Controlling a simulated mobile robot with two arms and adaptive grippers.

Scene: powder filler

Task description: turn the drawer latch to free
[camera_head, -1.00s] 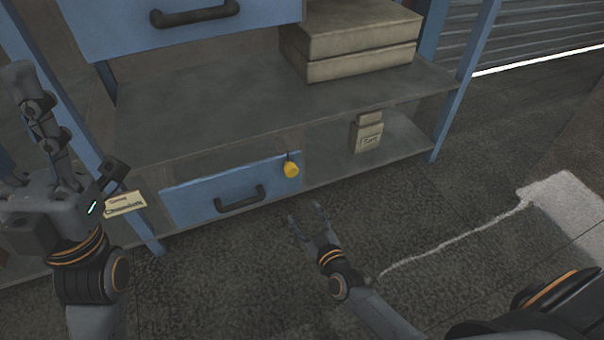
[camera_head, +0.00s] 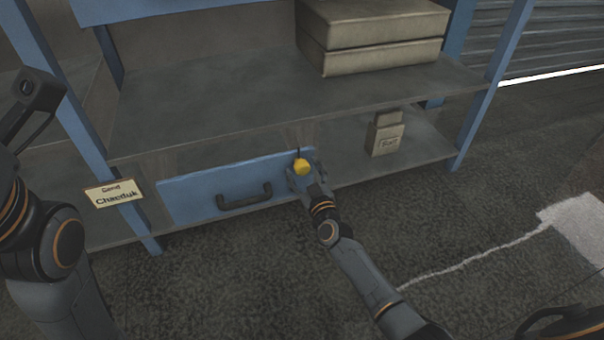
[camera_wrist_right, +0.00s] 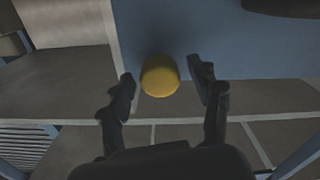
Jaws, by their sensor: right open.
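The yellow round latch (camera_head: 301,167) sits at the upper right corner of the blue drawer (camera_head: 195,192), which is shut. In the right wrist view the latch (camera_wrist_right: 160,76) lies between the two fingers of my right gripper (camera_wrist_right: 166,86), with a visible gap on each side. The gripper is open and shows at the latch in the head view (camera_head: 303,177). The drawer's dark handle (camera_head: 244,198) is left of the latch. My left arm is at the left edge of the head view; its gripper fingers are not in view.
Flat boxes (camera_head: 370,45) rest on the shelf above (camera_head: 210,95). A small box (camera_head: 385,137) stands on the lower shelf right of the drawer. A paper label (camera_head: 113,192) is at the left leg.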

